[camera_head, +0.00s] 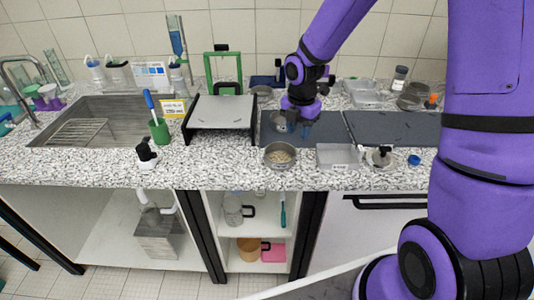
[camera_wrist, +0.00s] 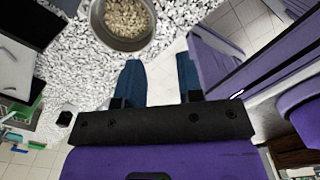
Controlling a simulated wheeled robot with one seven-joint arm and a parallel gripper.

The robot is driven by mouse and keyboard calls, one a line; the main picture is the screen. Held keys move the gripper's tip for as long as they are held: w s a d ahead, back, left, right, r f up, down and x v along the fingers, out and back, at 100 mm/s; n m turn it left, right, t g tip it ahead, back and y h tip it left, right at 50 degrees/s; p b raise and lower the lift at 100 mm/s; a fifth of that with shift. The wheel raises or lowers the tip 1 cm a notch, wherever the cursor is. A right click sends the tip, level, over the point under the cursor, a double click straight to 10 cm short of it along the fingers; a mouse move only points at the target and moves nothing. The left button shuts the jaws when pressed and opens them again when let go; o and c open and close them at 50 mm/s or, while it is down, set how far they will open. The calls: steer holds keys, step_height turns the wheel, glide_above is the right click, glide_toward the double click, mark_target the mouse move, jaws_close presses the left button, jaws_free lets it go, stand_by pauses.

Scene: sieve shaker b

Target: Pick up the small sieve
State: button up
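My gripper (camera_head: 300,129) is above the dark mat in the middle of the counter. In the wrist view its two dark blue fingers (camera_wrist: 158,64) are apart with nothing between them. A round metal pan (camera_head: 279,164) holding pale grains stands at the counter's front, below my gripper in the picture. It also shows at the top of the wrist view (camera_wrist: 148,38), beyond the fingertips and apart from them. A small round metal vessel (camera_head: 278,121) is on the dark mat just left of my gripper, partly hidden by it. I cannot tell for sure which round vessel is the small sieve.
A clear rectangular tray (camera_head: 338,163) and a small metal item with a black knob (camera_head: 379,158) are right of the pan. A grey platform on black legs (camera_head: 222,112) stands left. A green cup (camera_head: 159,131) stands by the sink (camera_head: 105,135).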

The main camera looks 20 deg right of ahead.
steer(key=w+f+n, duration=0.1)
steer(key=f, duration=0.1)
glide_above(293, 159)
steer(key=f, duration=0.4)
steer(key=shift+w+a+f, duration=0.1)
steer(key=shift+w+a, duration=0.05)
steer(key=shift+w, duration=0.15)
steer(key=shift+s+d+f, duration=0.1)
steer(key=shift+s+f, duration=0.05)
steer(key=shift+f, duration=1.35)
steer(key=shift+s+d+f, duration=0.1)
steer(key=shift+f, duration=1.4)
steer(key=shift+c, duration=0.5)
jaws_close()
